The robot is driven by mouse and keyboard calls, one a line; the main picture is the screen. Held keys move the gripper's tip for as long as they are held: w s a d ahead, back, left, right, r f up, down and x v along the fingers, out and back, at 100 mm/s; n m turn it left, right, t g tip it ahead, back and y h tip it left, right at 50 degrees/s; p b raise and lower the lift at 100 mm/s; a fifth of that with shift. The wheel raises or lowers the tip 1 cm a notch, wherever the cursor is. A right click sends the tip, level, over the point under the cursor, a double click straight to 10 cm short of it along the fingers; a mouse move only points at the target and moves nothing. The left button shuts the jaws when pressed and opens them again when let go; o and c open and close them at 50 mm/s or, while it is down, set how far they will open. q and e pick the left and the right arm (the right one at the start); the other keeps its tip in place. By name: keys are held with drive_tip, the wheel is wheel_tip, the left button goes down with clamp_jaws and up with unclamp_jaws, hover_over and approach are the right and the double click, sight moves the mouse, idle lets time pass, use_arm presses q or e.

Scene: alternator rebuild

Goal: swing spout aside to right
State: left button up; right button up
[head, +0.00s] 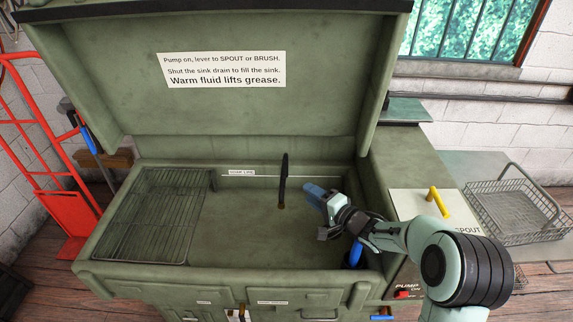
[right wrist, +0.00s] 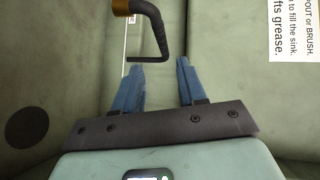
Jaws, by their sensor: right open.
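In the right wrist view the right gripper (right wrist: 160,64) is open and empty. I see no contact with the spout. My left gripper is out of view.
A wire rack (head: 150,225) fills the sink's left part. The raised lid (head: 230,110) stands behind. A yellow lever (head: 437,201) is on the panel at right, and a blue item (head: 355,252) is near the sink's front right corner. A wire basket (head: 512,208) stands further right.

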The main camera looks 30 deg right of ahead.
sight(284, 173)
drive_tip(key=x, duration=1.3)
drive_tip(key=shift+w+d+p, duration=0.1)
drive_tip(key=shift+w+p, duration=0.3)
drive_tip(key=shift+r, duration=0.1)
clamp_jaws()
